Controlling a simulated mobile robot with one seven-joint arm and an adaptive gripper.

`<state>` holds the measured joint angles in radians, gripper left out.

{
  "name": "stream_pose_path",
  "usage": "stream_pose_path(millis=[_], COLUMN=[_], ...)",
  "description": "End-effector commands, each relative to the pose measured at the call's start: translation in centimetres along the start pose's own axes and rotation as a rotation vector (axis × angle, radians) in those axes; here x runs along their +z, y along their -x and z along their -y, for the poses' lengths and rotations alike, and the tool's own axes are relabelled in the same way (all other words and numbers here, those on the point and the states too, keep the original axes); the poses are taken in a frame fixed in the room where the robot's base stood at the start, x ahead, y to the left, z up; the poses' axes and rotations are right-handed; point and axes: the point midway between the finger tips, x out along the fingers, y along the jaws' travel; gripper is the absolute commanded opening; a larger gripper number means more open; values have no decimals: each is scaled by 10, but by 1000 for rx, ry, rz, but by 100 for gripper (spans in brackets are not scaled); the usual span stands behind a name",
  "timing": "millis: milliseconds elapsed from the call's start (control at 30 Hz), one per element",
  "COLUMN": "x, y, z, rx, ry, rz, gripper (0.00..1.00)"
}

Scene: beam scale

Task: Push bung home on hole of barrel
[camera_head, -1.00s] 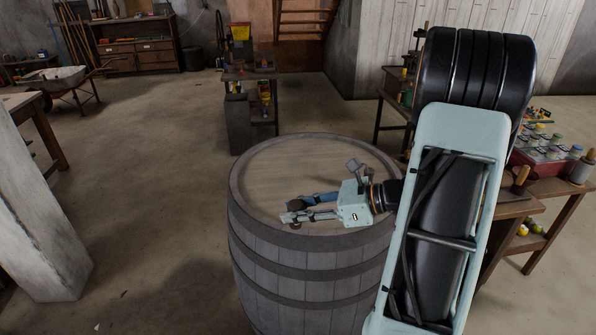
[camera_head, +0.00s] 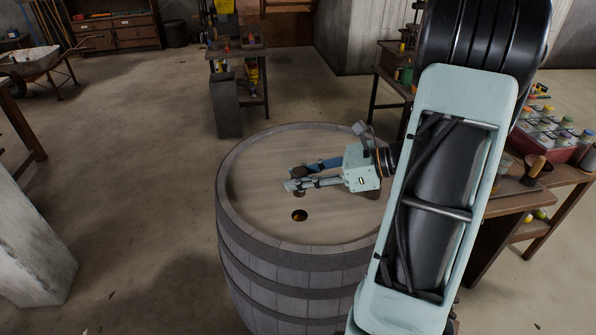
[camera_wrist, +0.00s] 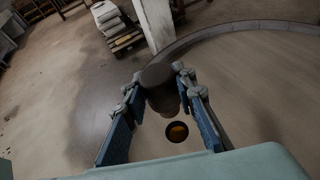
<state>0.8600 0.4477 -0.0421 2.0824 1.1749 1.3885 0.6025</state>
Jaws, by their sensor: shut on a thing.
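The wooden barrel (camera_head: 255,172) stands upright, its round top facing me. A dark round hole (camera_head: 299,215) with an orange-brown inside is in its top, towards the near rim; it also shows in the wrist view (camera_wrist: 177,131). My gripper (camera_head: 291,179) is above the barrel top, beyond the hole in the head view. It is shut on the brown bung (camera_wrist: 158,76), a stubby round plug between the fingertips in the wrist view. The bung is apart from the hole. Fingers partly hide the bung in the head view.
A raised rim (camera_head: 228,190) runs around the barrel top. A workbench (camera_head: 520,205) with a red crate of jars (camera_head: 545,140) stands close at the right. A small tool stand (camera_head: 238,85) is behind the barrel. Open floor lies to the left.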

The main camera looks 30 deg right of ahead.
Motion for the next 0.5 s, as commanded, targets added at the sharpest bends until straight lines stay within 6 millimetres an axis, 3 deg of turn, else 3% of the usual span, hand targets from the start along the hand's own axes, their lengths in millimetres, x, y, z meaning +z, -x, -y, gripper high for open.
stream_pose_path(millis=[500], x=[-5], y=[-1], z=[0], rx=[-4], ry=[-5], rz=[-1], gripper=[1])
